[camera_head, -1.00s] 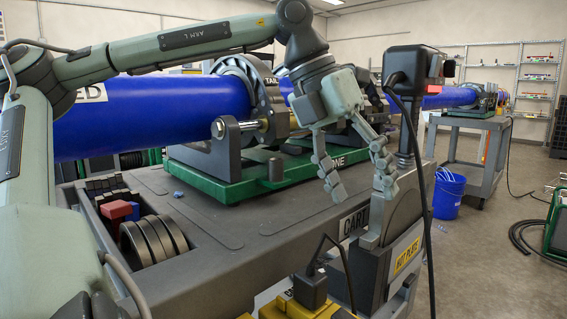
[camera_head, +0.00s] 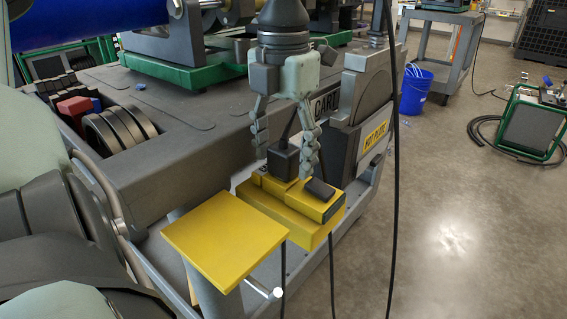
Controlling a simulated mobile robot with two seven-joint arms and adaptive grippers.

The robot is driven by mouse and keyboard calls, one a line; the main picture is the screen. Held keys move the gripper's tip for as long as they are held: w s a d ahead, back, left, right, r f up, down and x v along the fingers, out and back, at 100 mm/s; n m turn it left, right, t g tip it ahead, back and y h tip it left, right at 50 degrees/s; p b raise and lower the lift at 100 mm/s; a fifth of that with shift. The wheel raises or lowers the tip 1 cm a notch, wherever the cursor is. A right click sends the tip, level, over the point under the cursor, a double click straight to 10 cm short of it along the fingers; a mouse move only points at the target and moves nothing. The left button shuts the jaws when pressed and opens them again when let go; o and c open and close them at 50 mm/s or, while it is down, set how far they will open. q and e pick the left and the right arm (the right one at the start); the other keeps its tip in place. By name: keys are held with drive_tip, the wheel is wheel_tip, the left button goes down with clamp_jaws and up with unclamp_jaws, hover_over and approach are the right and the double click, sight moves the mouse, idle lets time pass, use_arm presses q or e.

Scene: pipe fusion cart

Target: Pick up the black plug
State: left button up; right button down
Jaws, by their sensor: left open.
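The black plug (camera_head: 282,163) is a blocky dark piece standing on a yellow box (camera_head: 304,223) at the near side of the cart. A dark cord rises from its top between the fingers. My left gripper (camera_head: 287,160) points down over it, open, with one finger on each side of the plug. The right finger is a little apart from the plug; whether the left finger touches it, I cannot tell. My right gripper is not in view.
A second small dark piece (camera_head: 320,189) lies on the yellow box, close to the right finger. A yellow plate (camera_head: 225,238) stands in front. The hot plate holder (camera_head: 366,125) is just right. Black cables hang beside the box.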

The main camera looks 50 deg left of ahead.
use_arm(q)
drive_tip(key=c, duration=1.3)
drive_tip(key=shift+r, duration=0.1)
